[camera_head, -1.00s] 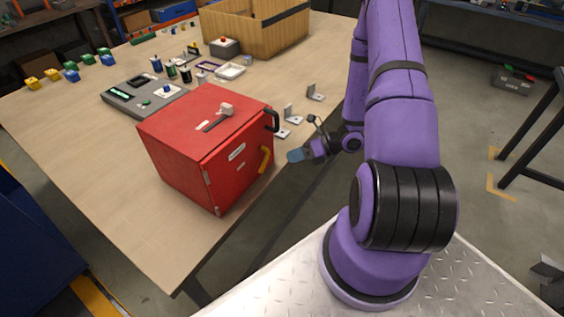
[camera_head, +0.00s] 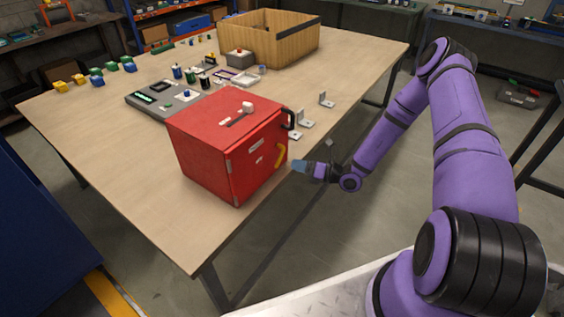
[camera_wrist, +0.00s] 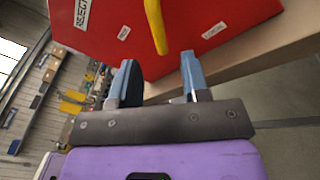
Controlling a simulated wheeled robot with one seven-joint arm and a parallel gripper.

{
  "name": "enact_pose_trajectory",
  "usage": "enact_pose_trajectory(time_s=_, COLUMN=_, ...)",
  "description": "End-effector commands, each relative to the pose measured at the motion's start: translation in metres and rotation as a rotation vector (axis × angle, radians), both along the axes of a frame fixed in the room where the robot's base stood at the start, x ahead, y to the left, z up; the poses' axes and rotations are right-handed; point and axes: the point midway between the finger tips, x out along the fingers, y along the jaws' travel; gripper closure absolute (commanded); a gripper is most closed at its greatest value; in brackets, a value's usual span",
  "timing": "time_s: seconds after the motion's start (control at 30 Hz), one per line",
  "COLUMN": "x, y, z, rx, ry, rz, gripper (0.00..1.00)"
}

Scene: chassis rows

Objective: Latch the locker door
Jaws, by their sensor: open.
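The red locker (camera_head: 215,125) stands near the front edge of the table. Its door (camera_head: 260,158) faces my arm and looks shut against the body. A yellow handle (camera_head: 281,154) is on the door and a black handle (camera_head: 290,119) is by its upper right corner. My gripper (camera_head: 298,166) is just right of the yellow handle, apart from it. In the wrist view my gripper (camera_wrist: 158,80) is open and empty, its blue-grey fingers pointing at the red door (camera_wrist: 190,22). The yellow handle (camera_wrist: 156,28) lies ahead between them. Whether the latch is engaged I cannot tell.
Metal brackets (camera_head: 305,122) lie on the table (camera_head: 110,150) behind the locker. A grey control panel (camera_head: 165,98) and a wooden crate (camera_head: 275,40) stand further back. Open floor lies right of the table edge.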

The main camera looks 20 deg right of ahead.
Motion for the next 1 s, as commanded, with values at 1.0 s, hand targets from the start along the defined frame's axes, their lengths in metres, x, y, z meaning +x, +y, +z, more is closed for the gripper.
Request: enact_pose_trajectory(time_s=1.0, x=0.045, y=0.057, z=0.000, rx=-0.001, ry=0.000, rz=0.001, gripper=0.95)
